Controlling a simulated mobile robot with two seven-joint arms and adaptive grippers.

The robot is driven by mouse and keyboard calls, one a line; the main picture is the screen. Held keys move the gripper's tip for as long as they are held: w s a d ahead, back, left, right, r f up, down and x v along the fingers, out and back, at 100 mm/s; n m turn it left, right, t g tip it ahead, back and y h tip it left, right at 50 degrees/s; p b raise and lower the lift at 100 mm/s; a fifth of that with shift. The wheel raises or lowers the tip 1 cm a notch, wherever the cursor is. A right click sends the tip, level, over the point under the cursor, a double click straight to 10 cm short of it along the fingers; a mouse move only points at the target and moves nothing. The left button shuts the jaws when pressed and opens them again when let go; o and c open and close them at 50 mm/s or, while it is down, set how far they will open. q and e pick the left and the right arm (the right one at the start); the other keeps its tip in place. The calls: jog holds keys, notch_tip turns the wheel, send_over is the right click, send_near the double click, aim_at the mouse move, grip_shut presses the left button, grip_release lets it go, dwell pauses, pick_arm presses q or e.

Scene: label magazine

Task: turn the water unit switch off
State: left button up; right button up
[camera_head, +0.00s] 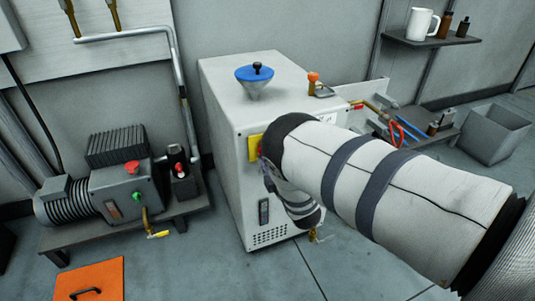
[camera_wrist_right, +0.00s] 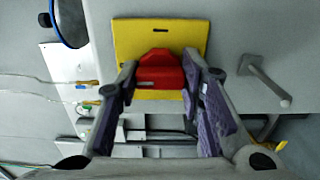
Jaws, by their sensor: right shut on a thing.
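A white cabinet (camera_head: 225,107) stands in the middle of the head view. A yellow plate (camera_head: 254,147) is on its front face, partly hidden by my right arm. In the right wrist view, the yellow plate (camera_wrist_right: 195,38) carries a red switch knob (camera_wrist_right: 160,72). My right gripper (camera_wrist_right: 160,78) has one finger on each side of the red knob and is shut on it. The head view mostly hides this gripper behind my forearm. Whether the switch is on or off I cannot tell. My left gripper is in neither view.
The cabinet top bears a blue-topped funnel shape (camera_head: 255,75) and an orange-knobbed part (camera_head: 313,79). A grey bar handle (camera_wrist_right: 266,80) sticks out beside the plate. A motor unit with a red button (camera_head: 132,167) stands left; a grey bin (camera_head: 494,135) stands right.

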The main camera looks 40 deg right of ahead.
jog(key=o, duration=1.2)
jog(key=shift+c, duration=0.2)
jog(key=shift+s, duration=0.1)
jog(key=v, duration=1.2)
